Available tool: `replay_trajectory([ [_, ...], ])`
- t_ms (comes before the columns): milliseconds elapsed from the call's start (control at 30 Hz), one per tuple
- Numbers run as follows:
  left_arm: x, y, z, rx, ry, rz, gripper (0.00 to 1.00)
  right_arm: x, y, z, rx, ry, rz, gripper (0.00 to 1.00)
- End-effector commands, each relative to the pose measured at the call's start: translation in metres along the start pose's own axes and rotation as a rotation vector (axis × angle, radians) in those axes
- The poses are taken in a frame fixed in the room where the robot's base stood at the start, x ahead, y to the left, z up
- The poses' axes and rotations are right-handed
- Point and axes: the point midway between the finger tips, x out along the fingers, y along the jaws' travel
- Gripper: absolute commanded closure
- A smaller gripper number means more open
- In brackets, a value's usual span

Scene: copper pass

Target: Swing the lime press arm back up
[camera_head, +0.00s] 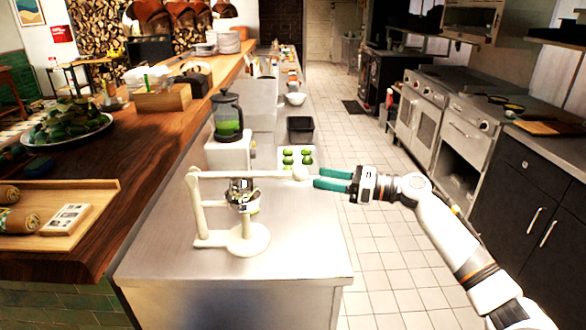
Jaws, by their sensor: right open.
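The cream lime press (249,240) stands on the near part of the steel counter. Its long arm (250,174) lies about level, from the upright post at the left to a round knob (300,173) at the right end. A metal cup (241,192) sits under the arm, above the base. My right gripper (317,178) has green fingers and comes in from the right. Its fingertips are beside the knob, open, one finger above the other in the picture. I cannot tell whether they touch the knob. My left gripper is not in view.
Several limes (297,157) lie on a white tray behind the press. A blender (228,117) stands at the back left, and a black bin (301,129) is farther back. The wooden bar ledge (120,203) rises on the left. The tiled aisle is right of the counter.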

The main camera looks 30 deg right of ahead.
Motion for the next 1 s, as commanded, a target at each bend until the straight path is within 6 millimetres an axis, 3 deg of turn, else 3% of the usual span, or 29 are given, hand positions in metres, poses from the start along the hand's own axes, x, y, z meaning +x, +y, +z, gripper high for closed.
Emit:
replay_trajectory([
  [200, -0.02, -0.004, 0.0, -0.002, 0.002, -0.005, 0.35, 0.046, 0.0, -0.005, 0.005, 0.006, -0.001, 0.44],
  [400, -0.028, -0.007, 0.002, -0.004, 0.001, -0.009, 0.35, 0.073, 0.0, -0.003, 0.005, 0.004, 0.001, 0.44],
  [833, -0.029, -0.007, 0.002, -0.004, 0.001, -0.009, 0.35, 0.082, 0.001, 0.0, 0.005, 0.002, 0.001, 0.44],
  [1000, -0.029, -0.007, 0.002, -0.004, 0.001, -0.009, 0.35, 0.082, 0.001, 0.0, 0.005, 0.002, 0.002, 0.71],
])
